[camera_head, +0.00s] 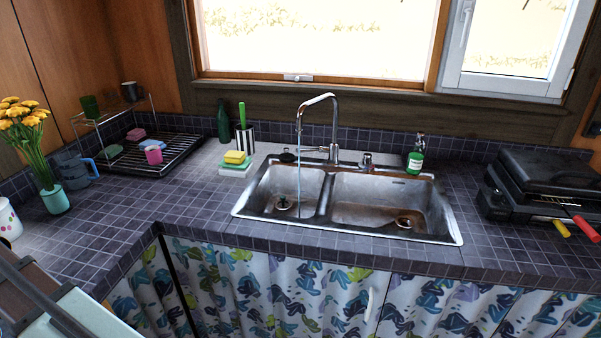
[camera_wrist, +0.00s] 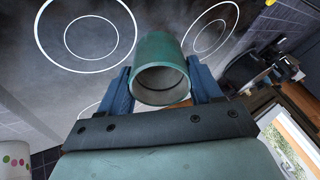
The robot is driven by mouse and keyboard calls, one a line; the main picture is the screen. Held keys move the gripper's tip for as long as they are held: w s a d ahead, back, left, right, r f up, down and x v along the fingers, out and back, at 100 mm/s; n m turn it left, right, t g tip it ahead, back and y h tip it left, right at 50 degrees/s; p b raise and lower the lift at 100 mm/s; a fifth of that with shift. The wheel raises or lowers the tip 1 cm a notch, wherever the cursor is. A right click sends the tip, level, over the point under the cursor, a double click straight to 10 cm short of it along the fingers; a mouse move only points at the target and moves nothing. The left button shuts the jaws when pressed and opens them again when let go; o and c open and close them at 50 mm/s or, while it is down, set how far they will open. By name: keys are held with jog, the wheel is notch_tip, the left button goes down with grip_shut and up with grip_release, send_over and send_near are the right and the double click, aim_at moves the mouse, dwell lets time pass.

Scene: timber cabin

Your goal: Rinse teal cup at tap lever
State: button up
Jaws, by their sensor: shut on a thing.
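In the wrist view the teal cup (camera_wrist: 158,52) is between the two blue fingers of my gripper (camera_wrist: 162,88), which is shut on it. The cup's round opening faces the camera, and it looks empty. A dark hob surface with white rings lies beyond it. The head view does not show the cup or my fingers. There the chrome tap (camera_head: 334,130) arches over the double sink, with a small lever (camera_head: 312,149) at its left side. A thin stream of water (camera_head: 299,165) falls from the spout into the left basin (camera_head: 285,180).
A sponge stack (camera_head: 235,168), striped holder (camera_head: 244,140) and green bottle (camera_head: 222,122) stand left of the sink. Farther left are a dish rack (camera_head: 170,160), blue mug (camera_head: 75,170) and flower vase (camera_head: 56,200). Soap (camera_head: 415,160) and a grill (camera_head: 545,180) stand right.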

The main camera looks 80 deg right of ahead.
jog(key=shift+w, duration=0.35)
jog(key=shift+s, duration=0.2)
jog(key=shift+s, duration=0.4)
jog(key=shift+w, duration=0.25)
jog(key=shift+w, duration=0.4)
jog(key=shift+s, duration=0.2)
jog(key=shift+s, duration=0.45)
